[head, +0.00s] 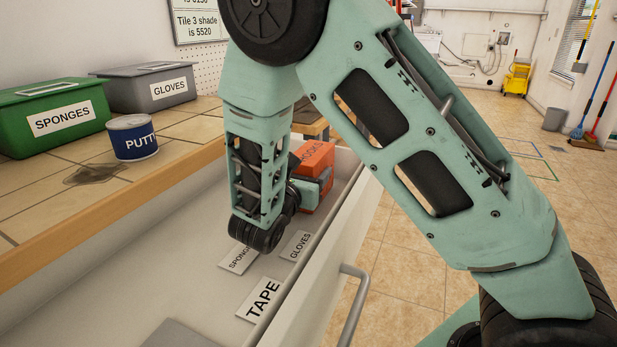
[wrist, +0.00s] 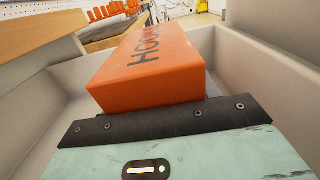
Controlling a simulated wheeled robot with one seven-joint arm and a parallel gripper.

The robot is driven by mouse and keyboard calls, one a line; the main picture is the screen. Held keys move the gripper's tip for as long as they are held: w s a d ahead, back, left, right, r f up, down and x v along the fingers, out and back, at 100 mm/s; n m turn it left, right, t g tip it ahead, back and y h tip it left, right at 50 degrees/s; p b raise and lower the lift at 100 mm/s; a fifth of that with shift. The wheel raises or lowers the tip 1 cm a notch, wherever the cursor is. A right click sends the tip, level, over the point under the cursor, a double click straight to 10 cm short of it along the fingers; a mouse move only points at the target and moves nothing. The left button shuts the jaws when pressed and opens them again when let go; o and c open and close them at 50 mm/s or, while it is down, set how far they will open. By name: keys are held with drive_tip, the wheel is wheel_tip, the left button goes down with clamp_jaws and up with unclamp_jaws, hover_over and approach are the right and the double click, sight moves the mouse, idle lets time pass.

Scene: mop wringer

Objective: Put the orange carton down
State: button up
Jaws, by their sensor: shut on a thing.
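The orange carton (head: 317,162), lettered HOOKS, is at the far end of an open drawer (head: 180,290) in the head view. It fills the middle of the wrist view (wrist: 150,80), between the drawer walls. My gripper (head: 309,190) is shut on the near end of the carton; the dark finger edge shows in the wrist view (wrist: 150,124). The carton is inside or just over the drawer; I cannot tell whether its underside touches the drawer floor. My arm hides part of the drawer and of the carton.
Labels for TAPE (head: 262,299), GLOVES (head: 296,246) and SPONGES (head: 239,258) lie in the drawer. On the tiled counter stand a green SPONGES bin (head: 50,117), a grey GLOVES bin (head: 150,88) and a blue PUTTY can (head: 133,138). The drawer front has a handle (head: 352,300).

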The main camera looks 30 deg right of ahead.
drive_tip(key=shift+f, duration=0.2)
drive_tip(key=o, duration=1.1)
drive_tip(key=shift+r, duration=0.1)
drive_tip(key=shift+a+r, duration=0.1)
drive_tip(key=p+v, duration=0.2)
drive_tip(key=v, duration=0.9)
drive_tip(key=shift+s+a, duration=0.25)
drive_tip(key=shift+a, duration=0.05)
